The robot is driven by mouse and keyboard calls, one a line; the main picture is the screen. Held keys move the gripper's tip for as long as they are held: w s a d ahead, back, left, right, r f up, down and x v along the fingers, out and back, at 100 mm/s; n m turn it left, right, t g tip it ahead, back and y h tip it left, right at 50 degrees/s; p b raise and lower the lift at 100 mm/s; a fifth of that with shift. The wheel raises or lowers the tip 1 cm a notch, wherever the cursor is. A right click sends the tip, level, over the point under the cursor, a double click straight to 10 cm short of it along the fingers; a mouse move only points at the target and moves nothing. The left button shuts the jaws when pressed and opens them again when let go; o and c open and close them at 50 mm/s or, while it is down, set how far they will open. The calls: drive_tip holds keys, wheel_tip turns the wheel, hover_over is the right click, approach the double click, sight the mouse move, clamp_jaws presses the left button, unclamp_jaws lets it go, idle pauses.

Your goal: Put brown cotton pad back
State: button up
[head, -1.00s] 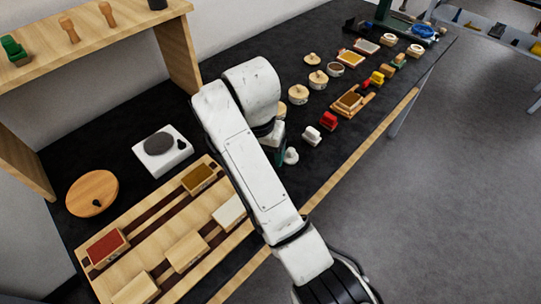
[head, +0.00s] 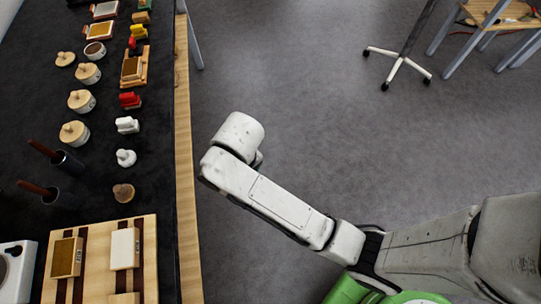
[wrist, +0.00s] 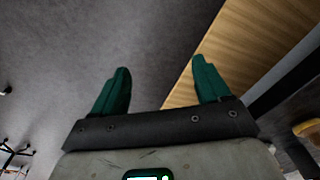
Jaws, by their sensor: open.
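A small rounded brown pad (head: 123,192), which may be the cotton pad, sits on the dark bench top in the head view, in front of a similar white one (head: 126,158). A wooden block with a brown top (head: 66,257) lies in the slatted wooden rack (head: 148,235); another brown-topped piece (head: 131,68) sits in a wooden holder farther up. I cannot tell for sure which is meant. My gripper (wrist: 162,73) shows in the wrist view with its two green fingers apart and nothing between them. In the head view my arm hides it, off the bench's right side.
The bench's wooden front edge (head: 186,170) runs between the bench and open grey floor. Lidded round pots (head: 82,101) and two dark cups with brown handles (head: 68,162) stand left of the pads. A wheeled stand (head: 405,62) is on the floor beyond.

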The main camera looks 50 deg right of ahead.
drive_tip(key=s+d, duration=0.5)
drive_tip(key=s, duration=0.3)
drive_tip(key=s+d, duration=0.5)
drive_tip(key=s, duration=0.3)
drive_tip(key=shift+n+h, duration=0.3)
